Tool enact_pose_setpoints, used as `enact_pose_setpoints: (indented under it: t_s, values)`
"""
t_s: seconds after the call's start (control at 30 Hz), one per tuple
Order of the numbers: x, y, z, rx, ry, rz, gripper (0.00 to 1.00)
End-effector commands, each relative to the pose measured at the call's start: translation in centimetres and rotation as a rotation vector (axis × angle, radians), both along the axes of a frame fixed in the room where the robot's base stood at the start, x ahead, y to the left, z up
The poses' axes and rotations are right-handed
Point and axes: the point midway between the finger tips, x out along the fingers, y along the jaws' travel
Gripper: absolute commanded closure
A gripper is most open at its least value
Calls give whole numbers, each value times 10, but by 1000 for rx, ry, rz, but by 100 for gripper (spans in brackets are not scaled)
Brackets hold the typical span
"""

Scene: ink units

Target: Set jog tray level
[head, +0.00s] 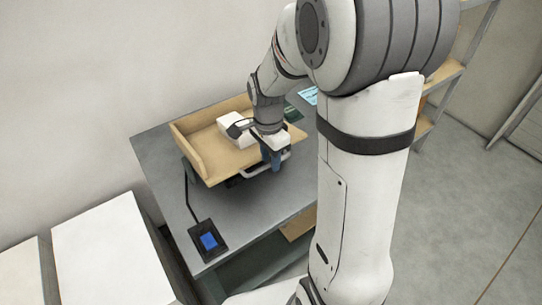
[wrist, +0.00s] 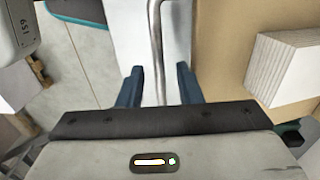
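The tan jog tray (head: 215,160) has raised walls on its left and back and sits on a dark base on the grey table; it looks tilted. A metal bar handle (head: 256,172) runs along its front edge. A white paper stack (head: 232,128) lies in the tray, partly hidden by my arm. My gripper (head: 271,160) is at the front edge, blue fingers pointing down. In the wrist view my gripper (wrist: 160,68) is open, with the handle bar (wrist: 156,40) between its fingers and a gap on both sides. The stack (wrist: 285,70) shows right of it.
White blocks (head: 110,250) stand at lower left. A shelf rack (head: 445,78) is at right, with open floor beside it.

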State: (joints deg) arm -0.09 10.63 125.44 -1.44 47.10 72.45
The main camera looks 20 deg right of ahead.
Motion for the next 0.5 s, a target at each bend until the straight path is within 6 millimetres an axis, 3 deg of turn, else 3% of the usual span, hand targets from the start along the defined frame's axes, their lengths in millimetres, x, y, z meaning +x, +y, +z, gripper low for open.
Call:
enact_pose_setpoints:
  t_s: [0.07, 0.4, 0.5]
  values:
    - [0, 0, 0, 0, 0, 0, 68]
    - [0, 0, 1, 0, -1, -1, 96]
    - [0, 0, 1, 0, -1, -1, 100]
